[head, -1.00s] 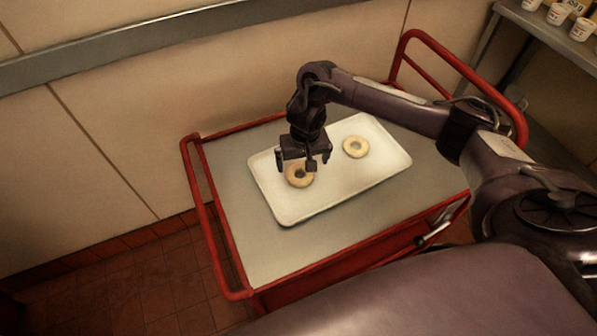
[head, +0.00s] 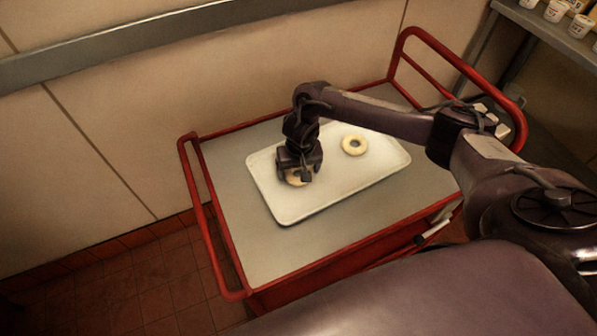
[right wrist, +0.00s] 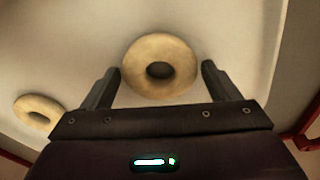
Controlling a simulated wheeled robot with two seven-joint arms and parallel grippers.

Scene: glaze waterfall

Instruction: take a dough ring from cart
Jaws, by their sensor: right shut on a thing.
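A white tray (head: 285,213) lies on the red-framed cart (head: 240,240) and bears two pale dough rings. One dough ring (head: 296,182), at the tray's left part, is partly hidden under my right gripper (head: 299,176). This dough ring also shows in the right wrist view (right wrist: 160,50), between the two fingers. The right gripper is shut on it, low over the tray. The other dough ring (head: 354,145) lies free on the tray to the right; it also shows at the left of the right wrist view (right wrist: 37,111). My left gripper is not in view.
The cart's red rails stand up at its left and right ends. A wall is close behind the cart. A metal shelf (head: 550,30) with white tubs (head: 555,11) is at the upper right. The cart top left of the tray is bare.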

